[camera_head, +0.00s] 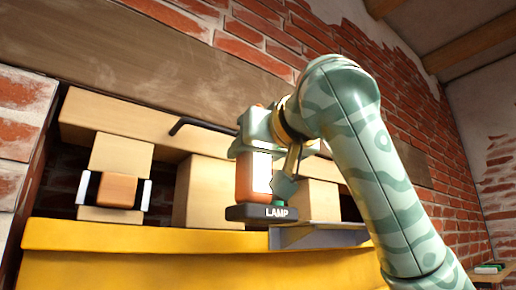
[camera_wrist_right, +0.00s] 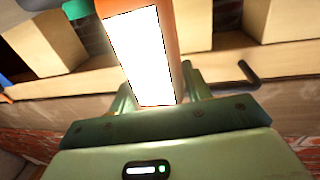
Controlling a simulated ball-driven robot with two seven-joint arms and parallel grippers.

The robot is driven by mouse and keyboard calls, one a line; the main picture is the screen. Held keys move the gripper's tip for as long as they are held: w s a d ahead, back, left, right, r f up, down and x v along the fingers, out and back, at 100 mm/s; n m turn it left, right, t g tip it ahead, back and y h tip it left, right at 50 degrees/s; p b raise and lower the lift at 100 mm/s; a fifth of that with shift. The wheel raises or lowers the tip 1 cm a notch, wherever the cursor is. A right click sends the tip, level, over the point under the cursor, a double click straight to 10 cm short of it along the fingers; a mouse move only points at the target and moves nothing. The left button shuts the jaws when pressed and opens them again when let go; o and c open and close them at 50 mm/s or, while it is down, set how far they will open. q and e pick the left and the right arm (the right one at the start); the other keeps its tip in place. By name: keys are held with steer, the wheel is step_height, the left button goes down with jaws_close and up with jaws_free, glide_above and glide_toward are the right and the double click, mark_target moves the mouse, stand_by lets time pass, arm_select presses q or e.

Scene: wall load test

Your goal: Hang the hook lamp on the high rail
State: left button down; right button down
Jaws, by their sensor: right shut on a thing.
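The hook lamp (camera_head: 254,178) has an orange body, a bright white panel and a dark base marked LAMP. It hangs about upright in the head view, in front of the wooden blocks. My right gripper (camera_head: 268,148) is shut on it. In the right wrist view the lamp (camera_wrist_right: 145,55) sits between the fingers of my right gripper (camera_wrist_right: 158,92). A black bent rod (camera_head: 205,126), likely the high rail, sticks out from the wooden beam left of the gripper. It also shows in the wrist view (camera_wrist_right: 243,78), apart from the lamp. The lamp's hook is hidden. My left gripper is not in view.
A yellow ledge (camera_head: 130,240) runs below, with a grey bracket (camera_head: 325,237) at its right. Wooden blocks (camera_head: 205,190) stand behind the lamp. A brick wall (camera_head: 245,45) rises behind.

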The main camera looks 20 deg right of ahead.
steer(key=shift+w+a+p, duration=0.2)
steer(key=shift+w+p, duration=0.05)
steer(key=shift+w, duration=0.35)
steer(key=shift+w+a+p, duration=0.2)
steer(key=shift+w, duration=0.4)
steer(key=shift+f+b, duration=0.1)
steer(key=shift+b, duration=0.3)
steer(key=shift+f+b, duration=1.35)
steer(key=shift+b, duration=0.15)
steer(key=c, duration=0.6)
jaws_free()
steer(key=shift+s, duration=0.1)
